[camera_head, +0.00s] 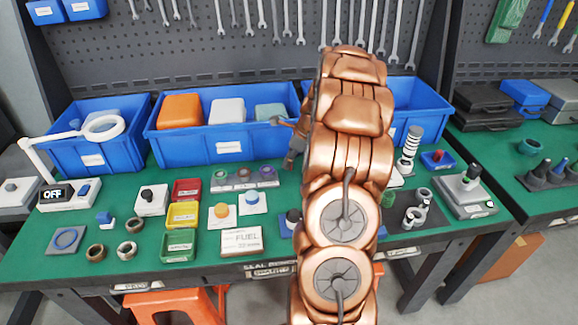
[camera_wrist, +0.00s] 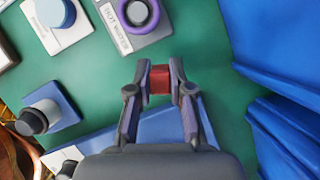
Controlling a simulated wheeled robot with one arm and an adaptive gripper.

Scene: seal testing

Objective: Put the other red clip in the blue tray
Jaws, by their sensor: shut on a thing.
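My gripper (camera_head: 290,163) hangs over the middle of the green bench, in front of the large blue bins. In the wrist view my gripper (camera_wrist: 160,85) is shut on a red clip (camera_wrist: 160,80), which sits between the fingertips. The clip cannot be made out in the head view. A small blue tray (camera_head: 441,169) lies on the bench to the right of my arm. A small red thing (camera_head: 437,155) shows in it, likely a red clip. My gripper is well to the left of this tray.
Large blue bins (camera_head: 180,147) line the back of the bench. A spring post (camera_head: 411,146) and a black-knobbed press (camera_head: 470,178) stand near the small tray. Red, yellow and green trays (camera_head: 178,252) are at left. My arm hides part of the bench.

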